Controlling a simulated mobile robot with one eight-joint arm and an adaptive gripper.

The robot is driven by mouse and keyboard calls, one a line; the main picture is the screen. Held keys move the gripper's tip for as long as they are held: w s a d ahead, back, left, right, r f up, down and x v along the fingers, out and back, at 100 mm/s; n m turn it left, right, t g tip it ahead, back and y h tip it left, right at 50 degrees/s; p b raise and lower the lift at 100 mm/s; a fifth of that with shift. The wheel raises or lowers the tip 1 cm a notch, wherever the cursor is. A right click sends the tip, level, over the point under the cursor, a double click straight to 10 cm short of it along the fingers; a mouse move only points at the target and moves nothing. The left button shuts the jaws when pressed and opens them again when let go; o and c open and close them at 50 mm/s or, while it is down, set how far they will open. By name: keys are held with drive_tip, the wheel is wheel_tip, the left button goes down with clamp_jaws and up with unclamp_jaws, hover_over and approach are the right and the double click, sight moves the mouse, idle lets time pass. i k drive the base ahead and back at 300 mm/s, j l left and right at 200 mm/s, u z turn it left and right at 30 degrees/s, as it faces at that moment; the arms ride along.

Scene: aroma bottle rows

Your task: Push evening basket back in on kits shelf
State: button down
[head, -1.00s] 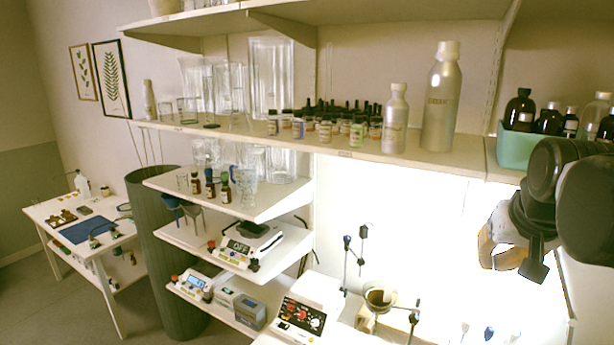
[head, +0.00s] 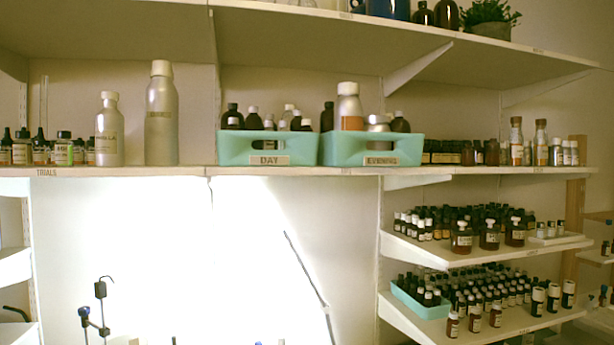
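The evening basket (head: 345,151) is a teal bin with an "EVENING" label, on the long middle shelf (head: 290,170) in the head view. It holds a tall white-capped bottle with an orange-brown band and several dark-capped bottles. Its front face is close to the shelf's front edge. The teal day basket (head: 240,151), labelled "DAY", stands just to its left and holds several dark-capped bottles. My gripper is not in the current view.
Two aluminium bottles (head: 161,115) stand left of the day basket. Small brown bottles (head: 480,152) stand to the right. Lower right shelves (head: 480,255) hold many dark bottles and another teal tray (head: 420,304). A bright panel lies below the middle shelf.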

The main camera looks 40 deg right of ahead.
sight(384, 141)
drive_tip(key=k+l+z, duration=0.1)
drive_tip(key=l, duration=0.25)
drive_tip(key=k+l+z, duration=0.1)
drive_tip(key=k+l, duration=0.15)
drive_tip(key=k+l+z, duration=0.1)
drive_tip(key=l, duration=0.4)
drive_tip(key=k+l+z, duration=0.1)
drive_tip(key=l, duration=0.25)
drive_tip(key=k+l, duration=0.15)
drive_tip(key=l, duration=0.25)
drive_tip(key=k+z, duration=0.05)
